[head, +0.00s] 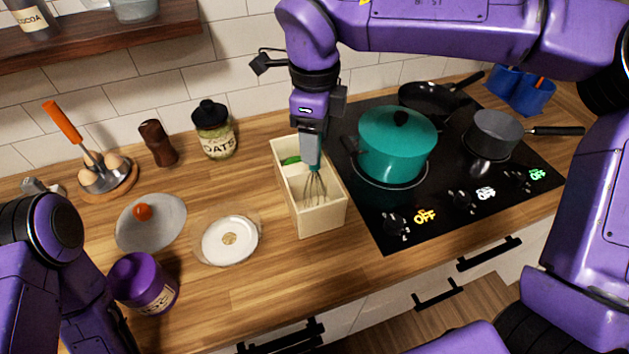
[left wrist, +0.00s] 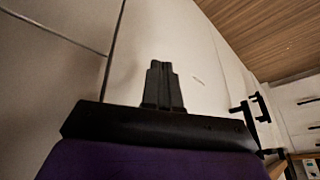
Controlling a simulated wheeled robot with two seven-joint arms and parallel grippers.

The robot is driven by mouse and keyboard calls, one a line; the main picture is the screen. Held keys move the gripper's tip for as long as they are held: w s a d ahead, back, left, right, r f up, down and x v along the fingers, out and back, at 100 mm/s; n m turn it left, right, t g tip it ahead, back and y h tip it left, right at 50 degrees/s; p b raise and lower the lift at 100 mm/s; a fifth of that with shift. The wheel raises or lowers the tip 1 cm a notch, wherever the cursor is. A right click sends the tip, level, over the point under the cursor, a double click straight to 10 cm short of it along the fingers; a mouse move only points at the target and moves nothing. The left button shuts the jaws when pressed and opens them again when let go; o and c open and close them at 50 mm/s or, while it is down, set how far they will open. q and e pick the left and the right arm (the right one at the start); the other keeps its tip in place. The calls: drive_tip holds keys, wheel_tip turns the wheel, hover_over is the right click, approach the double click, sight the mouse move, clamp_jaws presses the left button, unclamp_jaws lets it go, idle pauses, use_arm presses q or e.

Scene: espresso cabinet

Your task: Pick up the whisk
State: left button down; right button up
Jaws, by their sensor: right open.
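The whisk (head: 315,190) stands in a light wooden box (head: 322,219) on the counter. Its wire loops show inside the box, and the upper part of its handle is hidden by my right gripper. My right gripper (head: 312,150) points down over the box at the whisk's handle. It is open; I cannot tell whether the fingers touch the handle. My left gripper (left wrist: 163,84) shows in the left wrist view with its fingers together and nothing between them, away from the whisk.
A green pot (head: 397,143) on the black stove stands close to the right of the box. A green item (head: 291,160) lies in the box. A white plate (head: 230,240) and a jar (head: 214,130) stand to the left. The counter in front of the box is clear.

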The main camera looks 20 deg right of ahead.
drive_tip(key=shift+s+r, duration=0.1)
drive_tip(key=shift+s, duration=0.05)
drive_tip(key=shift+c, duration=0.3)
drive_tip(key=shift+w, duration=0.2)
clamp_jaws()
